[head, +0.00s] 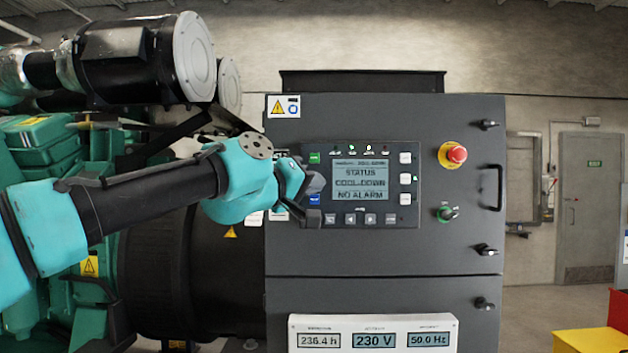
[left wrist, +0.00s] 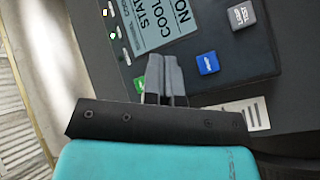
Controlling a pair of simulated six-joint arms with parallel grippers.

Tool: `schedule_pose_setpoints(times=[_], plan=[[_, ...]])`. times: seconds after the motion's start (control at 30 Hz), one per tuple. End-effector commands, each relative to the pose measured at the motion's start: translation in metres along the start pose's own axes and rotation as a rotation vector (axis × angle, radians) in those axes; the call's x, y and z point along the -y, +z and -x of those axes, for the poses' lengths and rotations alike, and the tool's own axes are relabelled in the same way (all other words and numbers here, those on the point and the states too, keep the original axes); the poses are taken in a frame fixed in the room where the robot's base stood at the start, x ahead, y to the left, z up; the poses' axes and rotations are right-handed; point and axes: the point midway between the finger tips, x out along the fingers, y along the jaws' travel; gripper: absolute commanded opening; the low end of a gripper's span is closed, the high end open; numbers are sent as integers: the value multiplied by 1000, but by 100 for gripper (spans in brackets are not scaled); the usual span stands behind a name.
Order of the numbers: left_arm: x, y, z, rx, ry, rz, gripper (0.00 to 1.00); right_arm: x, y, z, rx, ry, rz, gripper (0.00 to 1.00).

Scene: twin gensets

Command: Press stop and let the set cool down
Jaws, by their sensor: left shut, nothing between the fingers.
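The control panel (head: 408,148) is on the dark cabinet front. Its screen (head: 360,180) reads STATUS, COOL-DOWN, NO ALARM; part of it also shows in the left wrist view (left wrist: 160,20). My left gripper (head: 318,184) is shut and empty at the panel's left edge, between a green button (head: 314,158) and a blue button (head: 313,200). In the left wrist view the shut fingers (left wrist: 164,62) hide the panel surface between the green (left wrist: 138,84) and blue (left wrist: 207,63) buttons. I cannot tell whether they touch it. My right gripper is out of view.
A cabinet handle (head: 500,188) juts out at the door edge. Meters (head: 374,340) below read 236.4 h, 230 V and 50.0 Hz. Green engine parts (head: 45,150) stand at left.

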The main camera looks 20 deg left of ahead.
Motion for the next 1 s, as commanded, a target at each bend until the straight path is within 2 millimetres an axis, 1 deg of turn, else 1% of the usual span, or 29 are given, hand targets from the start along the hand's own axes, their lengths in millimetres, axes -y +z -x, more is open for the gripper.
schedule_pose_setpoints(times=[0.27,0.63,1.0], plan=[[-2,2,2,1,0,0,0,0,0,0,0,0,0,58],[-17,16,22,0,3,-2,0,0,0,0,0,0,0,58],[-27,27,38,-1,-4,-1,0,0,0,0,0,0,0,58]])
